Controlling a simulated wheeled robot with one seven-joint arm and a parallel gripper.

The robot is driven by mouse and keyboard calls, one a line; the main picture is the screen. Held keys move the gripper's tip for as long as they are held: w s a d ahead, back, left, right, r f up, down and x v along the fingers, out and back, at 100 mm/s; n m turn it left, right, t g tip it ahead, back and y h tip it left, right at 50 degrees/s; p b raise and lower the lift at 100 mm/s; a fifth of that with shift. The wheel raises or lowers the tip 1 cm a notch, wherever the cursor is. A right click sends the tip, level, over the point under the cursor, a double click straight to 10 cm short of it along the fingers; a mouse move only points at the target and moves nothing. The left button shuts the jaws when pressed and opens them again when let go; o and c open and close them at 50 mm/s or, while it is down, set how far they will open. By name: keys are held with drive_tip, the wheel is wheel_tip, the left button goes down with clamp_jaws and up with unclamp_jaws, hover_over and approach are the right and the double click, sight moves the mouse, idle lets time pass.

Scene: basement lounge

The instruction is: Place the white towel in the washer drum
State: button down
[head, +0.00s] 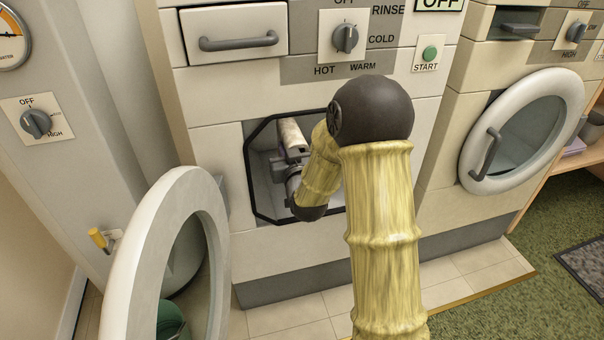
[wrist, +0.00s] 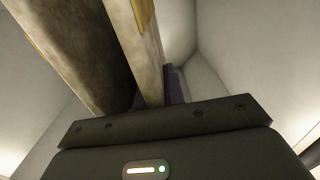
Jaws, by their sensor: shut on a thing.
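The washer drum (head: 262,207) is the dark-rimmed opening in the middle machine, with its round white door (head: 128,262) swung open to the left. My gripper (head: 283,160) is inside the opening, partly hidden by my own arm. How much of the towel touches the drum cannot be told.
A control knob (head: 344,38) and a drawer (head: 238,43) are above the opening. A second machine with a round door (head: 523,130) stands at right. A yellow-handled lever (head: 98,239) is at left. Something green (head: 173,320) lies low behind the open door.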

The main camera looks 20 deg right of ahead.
idle(0.3)
wheel_tip(320, 180, down, 6)
drive_tip(key=b, duration=0.3)
drive_tip(key=shift+w+d+f, duration=0.1)
drive_tip(key=shift+d, duration=0.15)
drive_tip(key=shift+a, duration=0.2)
wheel_tip(320, 180, down, 4)
drive_tip(key=shift+r+b, duration=0.1)
drive_tip(key=shift+b, duration=1)
drive_tip(key=shift+a, duration=0.1)
drive_tip(key=shift+r, duration=0.1)
